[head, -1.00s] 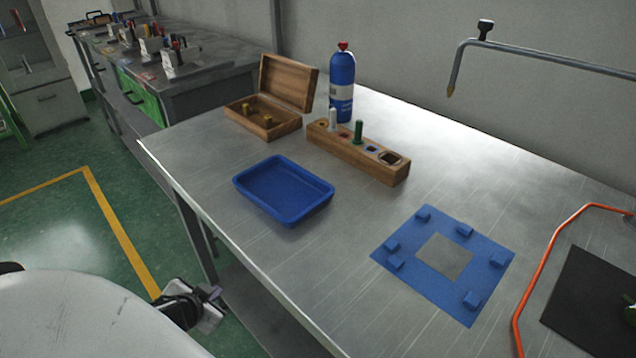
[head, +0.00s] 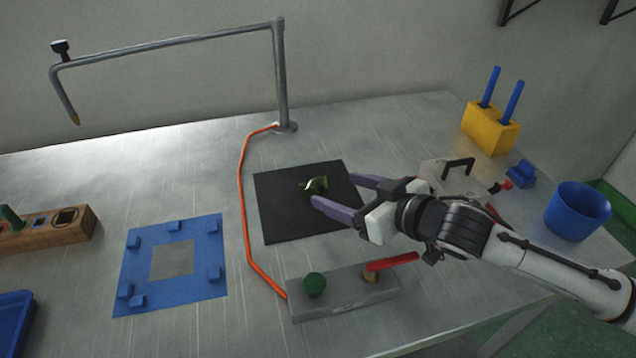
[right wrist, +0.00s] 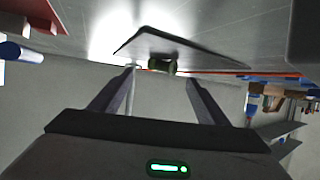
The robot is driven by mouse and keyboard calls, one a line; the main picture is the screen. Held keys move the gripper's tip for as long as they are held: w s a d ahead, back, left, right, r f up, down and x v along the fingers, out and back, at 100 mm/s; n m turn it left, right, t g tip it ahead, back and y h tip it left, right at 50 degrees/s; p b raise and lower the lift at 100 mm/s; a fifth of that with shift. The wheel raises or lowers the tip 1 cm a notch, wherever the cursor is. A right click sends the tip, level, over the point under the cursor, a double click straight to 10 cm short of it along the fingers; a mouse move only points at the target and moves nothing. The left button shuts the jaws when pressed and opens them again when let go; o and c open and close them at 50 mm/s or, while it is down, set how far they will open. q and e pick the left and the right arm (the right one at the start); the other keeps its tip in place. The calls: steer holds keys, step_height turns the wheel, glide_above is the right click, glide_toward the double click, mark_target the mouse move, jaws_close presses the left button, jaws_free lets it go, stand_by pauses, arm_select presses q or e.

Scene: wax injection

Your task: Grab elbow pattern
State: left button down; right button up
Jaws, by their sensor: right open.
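A small green elbow pattern (head: 315,185) lies on a black mat (head: 275,215) in the middle of the head view. My right gripper (head: 335,195) comes in from the right, with its open fingers over the mat's right side and pointing at the elbow. One fingertip is close to the elbow; I cannot tell whether it touches. In the right wrist view the elbow (right wrist: 162,66) shows small, ahead of and between the two spread fingers (right wrist: 155,85), with nothing gripped. My left gripper is not in view.
An orange hose (head: 243,205) runs left of the mat. A grey block with a green knob (head: 314,284) and red handle (head: 392,262) stands in front. A blue frame (head: 132,265) lies left. A yellow holder (head: 489,128) and blue bucket (head: 577,212) stand right. A metal post (head: 281,75) rises behind.

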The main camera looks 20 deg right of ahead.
mark_target(318, 185)
steer(key=x, duration=0.6)
steer(key=shift+w+a+f, duration=0.1)
steer(key=shift+a, duration=0.2)
steer(key=shift+c, duration=0.4)
steer(key=c, duration=1)
